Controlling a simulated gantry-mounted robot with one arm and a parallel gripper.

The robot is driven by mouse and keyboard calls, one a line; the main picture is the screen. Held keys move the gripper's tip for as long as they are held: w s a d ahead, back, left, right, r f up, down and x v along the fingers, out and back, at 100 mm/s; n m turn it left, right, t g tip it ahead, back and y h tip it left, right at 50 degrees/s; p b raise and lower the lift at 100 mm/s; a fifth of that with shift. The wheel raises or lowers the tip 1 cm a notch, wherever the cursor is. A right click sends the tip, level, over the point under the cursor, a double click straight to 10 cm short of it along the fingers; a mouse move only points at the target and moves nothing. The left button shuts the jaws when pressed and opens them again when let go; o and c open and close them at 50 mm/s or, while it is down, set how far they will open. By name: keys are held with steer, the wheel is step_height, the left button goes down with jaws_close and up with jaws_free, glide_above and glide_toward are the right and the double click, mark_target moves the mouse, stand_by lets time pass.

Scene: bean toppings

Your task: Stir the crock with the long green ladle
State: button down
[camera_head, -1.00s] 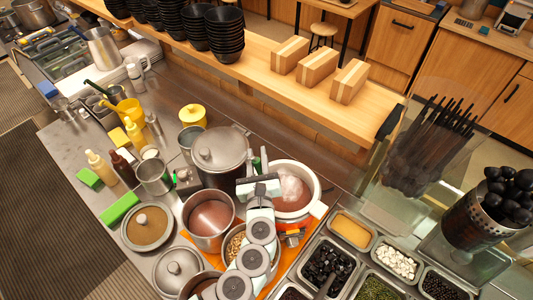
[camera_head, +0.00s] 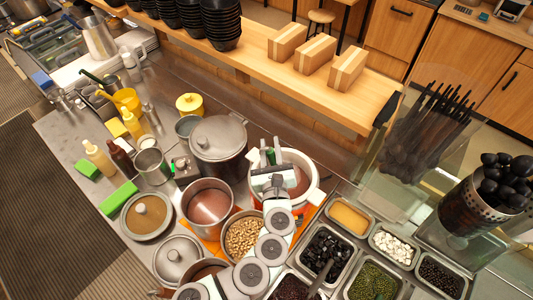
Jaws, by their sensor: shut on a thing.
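The white crock (camera_head: 314,166) with a side handle stands right of the big lidded pot and holds reddish-brown liquid. My gripper (camera_head: 270,156) is over the crock's left and far part. It is shut on the long green ladle (camera_head: 271,156), of which only a short piece of green handle shows between the fingers. The ladle's bowl is hidden behind my gripper and arm, so I cannot tell how deep it is in the liquid.
A lidded steel pot (camera_head: 219,139) stands close on the left. An open pot of brown liquid (camera_head: 208,202) and a pot of beans (camera_head: 243,236) are in front. Topping trays (camera_head: 351,215) lie to the right. A wooden counter (camera_head: 262,62) runs behind.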

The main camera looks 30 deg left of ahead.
steer(key=s+p, duration=0.3)
steer(key=shift+s+d, duration=0.2)
steer(key=shift+d, duration=0.15)
steer(key=shift+w+d+b, duration=0.2)
steer(key=shift+w+b, duration=0.1)
steer(key=shift+w, duration=0.65)
steer(key=shift+s+a+p, duration=0.15)
steer(key=shift+a+p, duration=0.15)
steer(key=shift+a, duration=0.4)
steer(key=shift+s+a+p, duration=0.15)
steer(key=shift+a+p, duration=0.15)
steer(key=shift+a, duration=0.4)
steer(key=shift+r, duration=0.1)
